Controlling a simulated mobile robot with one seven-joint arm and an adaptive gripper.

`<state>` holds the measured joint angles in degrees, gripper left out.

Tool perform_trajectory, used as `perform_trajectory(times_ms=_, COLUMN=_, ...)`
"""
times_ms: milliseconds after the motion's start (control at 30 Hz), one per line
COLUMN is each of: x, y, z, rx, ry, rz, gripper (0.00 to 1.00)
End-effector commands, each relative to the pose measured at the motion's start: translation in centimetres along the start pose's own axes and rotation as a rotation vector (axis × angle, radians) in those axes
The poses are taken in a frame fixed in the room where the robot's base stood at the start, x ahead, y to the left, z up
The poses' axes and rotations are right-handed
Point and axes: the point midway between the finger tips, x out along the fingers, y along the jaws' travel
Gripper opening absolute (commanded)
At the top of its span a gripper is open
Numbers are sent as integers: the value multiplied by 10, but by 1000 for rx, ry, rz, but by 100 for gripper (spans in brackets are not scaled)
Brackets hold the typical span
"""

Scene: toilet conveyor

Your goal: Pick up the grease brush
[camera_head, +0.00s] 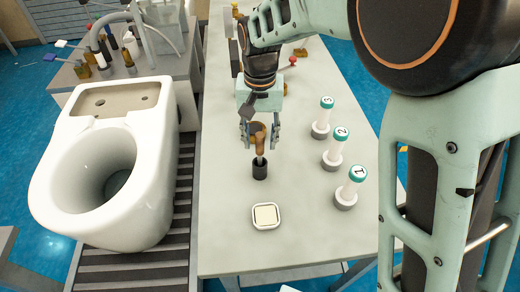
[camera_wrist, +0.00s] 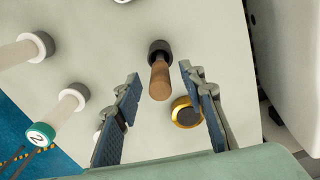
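The grease brush has a brown wooden handle (camera_head: 260,146) and stands upright in a small black holder (camera_head: 260,170) on the grey table. In the wrist view the brush handle (camera_wrist: 159,82) points toward the camera, with the black holder (camera_wrist: 160,48) at its far end. The bristles are hidden. My gripper (camera_head: 259,148) is above the holder, fingers pointing down on either side of the handle. In the wrist view my gripper (camera_wrist: 160,76) is open, with a visible gap between each finger and the handle.
Numbered tubes with teal caps (camera_head: 335,158) stand to the right. A square white dish (camera_head: 266,216) lies in front. A gold-rimmed round container (camera_wrist: 185,112) is near one finger in the wrist view. A white toilet (camera_head: 110,165) sits on the conveyor (camera_head: 130,262) at left.

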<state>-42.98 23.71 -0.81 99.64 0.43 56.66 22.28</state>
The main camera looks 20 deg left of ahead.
Motion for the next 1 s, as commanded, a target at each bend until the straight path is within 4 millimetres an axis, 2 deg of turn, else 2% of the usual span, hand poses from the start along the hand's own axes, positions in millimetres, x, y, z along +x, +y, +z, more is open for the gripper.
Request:
perform_trajectory(times_ms=167, x=0, y=0, z=0, rx=0, ry=0, rz=0, gripper=37)
perform_trajectory(times_ms=500, x=0, y=0, z=0, rx=-1, ry=1, rz=0, gripper=1)
perform_trajectory(times_ms=800, x=-3, y=0, z=-1, rx=-1, ry=2, rz=-1, gripper=0)
perform_trajectory(times_ms=867, x=-8, y=-1, z=-1, rx=-1, ry=4, rz=-2, gripper=0)
perform_trajectory(times_ms=1000, x=-32, y=-1, z=-1, rx=-1, ry=6, rz=-2, gripper=0)
